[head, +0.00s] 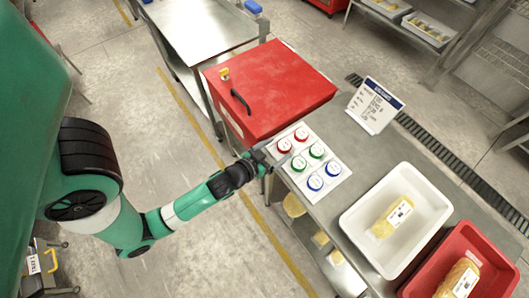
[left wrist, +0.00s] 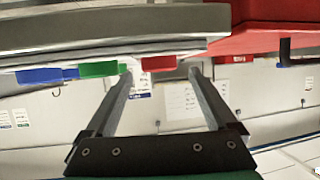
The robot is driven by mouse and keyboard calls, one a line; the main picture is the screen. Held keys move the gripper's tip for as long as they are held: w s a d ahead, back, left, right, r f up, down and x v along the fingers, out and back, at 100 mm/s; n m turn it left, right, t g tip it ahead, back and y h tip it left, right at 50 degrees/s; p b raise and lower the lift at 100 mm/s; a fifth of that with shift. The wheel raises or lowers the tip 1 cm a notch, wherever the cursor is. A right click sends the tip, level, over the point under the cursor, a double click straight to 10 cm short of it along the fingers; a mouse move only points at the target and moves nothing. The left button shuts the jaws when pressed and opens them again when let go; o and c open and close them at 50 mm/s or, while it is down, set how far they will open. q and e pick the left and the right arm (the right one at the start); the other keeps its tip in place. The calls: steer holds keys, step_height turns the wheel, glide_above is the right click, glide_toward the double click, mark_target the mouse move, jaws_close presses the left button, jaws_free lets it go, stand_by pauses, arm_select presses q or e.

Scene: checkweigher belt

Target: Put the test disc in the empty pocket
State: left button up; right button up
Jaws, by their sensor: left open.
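A white pocketed board (head: 338,185) lies on the steel table in the head view. It bears two red discs (head: 284,145), two green discs (head: 316,151) and two blue discs (head: 315,182). I cannot tell which one is the test disc, and I make out no empty pocket. My left gripper (head: 266,156) is at the board's left edge, beside the nearer red disc. In the left wrist view its fingers (left wrist: 155,75) are apart with nothing gripped. That view is upside down and shows a blue disc (left wrist: 45,75) and a green disc (left wrist: 100,69) edge-on. My right gripper is not in view.
A red cabinet (head: 270,85) with a black handle stands behind the board. A printed sign (head: 375,105) stands at the back right. A white tray (head: 352,222) and a red tray (head: 412,288), each with a yellow labelled pack, lie to the right.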

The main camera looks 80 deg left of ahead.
arm_select(q)
steer(key=v, duration=0.9)
steer(key=shift+s, duration=0.2)
steer(key=shift+w+d+r, duration=0.1)
steer(key=shift+r, duration=0.05)
steer(key=w+d+r+m+t+h, duration=0.15)
steer(key=w+r+t, duration=0.25)
steer(key=w+r, duration=0.6)
steer(key=w+d+r+n+t, duration=0.1)
steer(key=w+d+r+t, duration=0.2)
steer(key=w+r, duration=0.8)
steer(key=s+d+r+m+t+h, duration=0.1)
steer(key=d+r+m+t+h, duration=0.1)
steer(key=r, duration=1)
steer(key=s+d+r+m+t+h, duration=0.2)
steer(key=d+r+t+h, duration=0.1)
steer(key=r, duration=0.9)
steer(key=s+d+r+m+t+h, duration=0.2)
steer(key=d+r+m+t+h, duration=0.1)
steer(key=r, duration=0.9)
steer(key=shift+s+d+t, duration=0.15)
steer(key=shift+d+t, duration=0.35)
steer(key=shift+d, duration=0.25)
